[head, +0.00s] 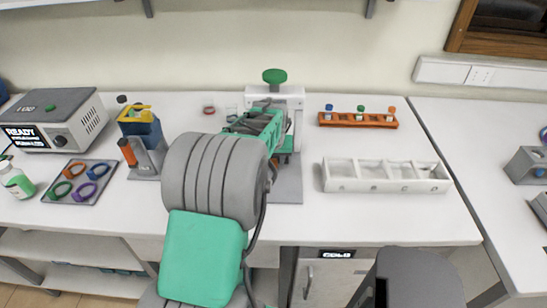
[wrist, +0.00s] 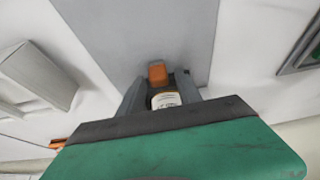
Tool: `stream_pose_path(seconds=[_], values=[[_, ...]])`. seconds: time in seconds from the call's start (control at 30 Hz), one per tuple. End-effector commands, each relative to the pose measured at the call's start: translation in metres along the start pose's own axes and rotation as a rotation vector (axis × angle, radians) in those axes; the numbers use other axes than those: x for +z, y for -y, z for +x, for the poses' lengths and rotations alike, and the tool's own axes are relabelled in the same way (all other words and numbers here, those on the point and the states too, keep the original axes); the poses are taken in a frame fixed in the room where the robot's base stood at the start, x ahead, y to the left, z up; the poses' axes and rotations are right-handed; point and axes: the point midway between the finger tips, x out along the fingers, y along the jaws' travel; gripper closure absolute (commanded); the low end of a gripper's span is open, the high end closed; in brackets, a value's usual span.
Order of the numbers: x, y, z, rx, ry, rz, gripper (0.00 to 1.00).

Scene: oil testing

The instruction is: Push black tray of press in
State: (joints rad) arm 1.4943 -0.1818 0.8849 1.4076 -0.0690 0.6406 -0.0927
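The press (head: 293,105) stands at the back middle of the table, with a green knob on top, a white upper frame and a grey base plate (head: 288,183). My gripper (wrist: 160,88) is at the press, over its grey base, which fills the upper middle of the wrist view (wrist: 162,28). I cannot tell whether the fingers grip anything. I cannot make out the black tray; my arm covers the press's front left in the head view.
A white divided box (head: 385,187) and an orange rack of vials (head: 358,123) stand right of the press. To the left are a blue and yellow device (head: 142,130), a tray of coloured rings (head: 80,181) and a grey machine reading READY (head: 58,118). Front right table is clear.

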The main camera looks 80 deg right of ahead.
Motion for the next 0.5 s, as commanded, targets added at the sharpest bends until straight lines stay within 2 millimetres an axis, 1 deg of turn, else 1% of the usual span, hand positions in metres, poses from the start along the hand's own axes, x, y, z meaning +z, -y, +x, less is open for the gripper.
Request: stream_pose_path(seconds=[0.03, 0.4, 0.47, 0.5], values=[[0.0000, -0.0002, -0.0001, 0.000, 0.000, 0.000, 0.64], [-0.0001, 0.0002, -0.0003, -0.001, 0.000, 0.000, 0.94], [-0.0001, 0.0003, -0.0004, -0.001, 0.000, -0.001, 0.99], [-0.0001, 0.0004, -0.0004, -0.001, 0.000, -0.001, 1.00]])
